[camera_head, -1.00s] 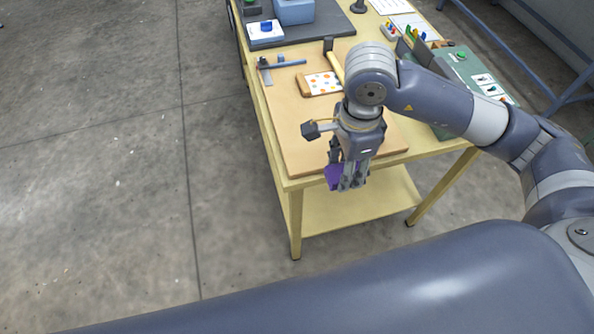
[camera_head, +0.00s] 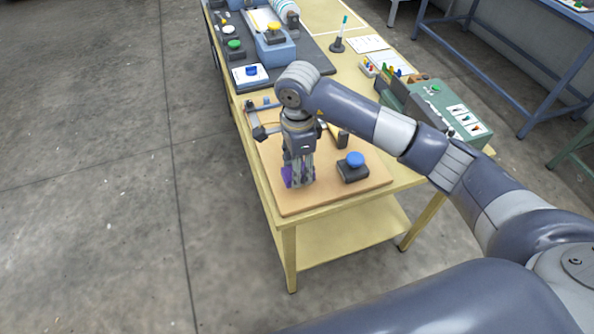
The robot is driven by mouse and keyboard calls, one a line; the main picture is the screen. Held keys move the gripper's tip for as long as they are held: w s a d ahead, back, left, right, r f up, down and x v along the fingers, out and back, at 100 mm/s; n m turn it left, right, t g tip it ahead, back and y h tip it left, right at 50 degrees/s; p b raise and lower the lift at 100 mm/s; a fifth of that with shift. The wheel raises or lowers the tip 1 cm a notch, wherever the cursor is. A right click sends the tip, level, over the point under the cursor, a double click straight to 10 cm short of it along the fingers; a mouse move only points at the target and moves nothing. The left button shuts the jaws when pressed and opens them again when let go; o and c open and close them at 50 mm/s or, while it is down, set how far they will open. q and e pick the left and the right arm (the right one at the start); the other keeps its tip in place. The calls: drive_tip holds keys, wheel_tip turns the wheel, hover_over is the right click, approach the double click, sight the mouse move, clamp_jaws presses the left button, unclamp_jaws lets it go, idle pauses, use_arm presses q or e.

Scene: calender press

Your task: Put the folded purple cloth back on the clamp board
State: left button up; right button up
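The folded purple cloth (camera_head: 287,177) shows as a small patch at the fingertips of my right gripper (camera_head: 299,183), mostly hidden by the fingers. The gripper points down and appears shut on it. Cloth and gripper are over the near left part of the tan clamp board (camera_head: 325,198). I cannot tell whether the cloth touches the board. A clamp (camera_head: 252,118) with a bar lies at the board's far left, partly hidden by my arm. My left gripper is not in view.
A blue button on a dark base (camera_head: 353,172) stands on the board, right of the gripper. A hammer-like tool (camera_head: 341,138) is partly hidden behind my arm. Farther back are a press (camera_head: 275,45) and a green panel (camera_head: 445,110). The board's front strip is clear.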

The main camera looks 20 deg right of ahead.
drive_tip(key=shift+w, duration=0.2)
wheel_tip(320, 180, down, 3)
drive_tip(key=shift+s+r+p, duration=0.1)
drive_tip(key=shift+p, duration=0.65)
drive_tip(key=shift+f, duration=0.35)
drive_tip(key=shift+f, duration=0.1)
drive_tip(key=shift+f+b, duration=0.2)
drive_tip(key=shift+b, duration=0.1)
drive_tip(key=o, duration=0.9)
drive_tip(key=shift+r, duration=0.1)
drive_tip(key=shift+o, duration=0.2)
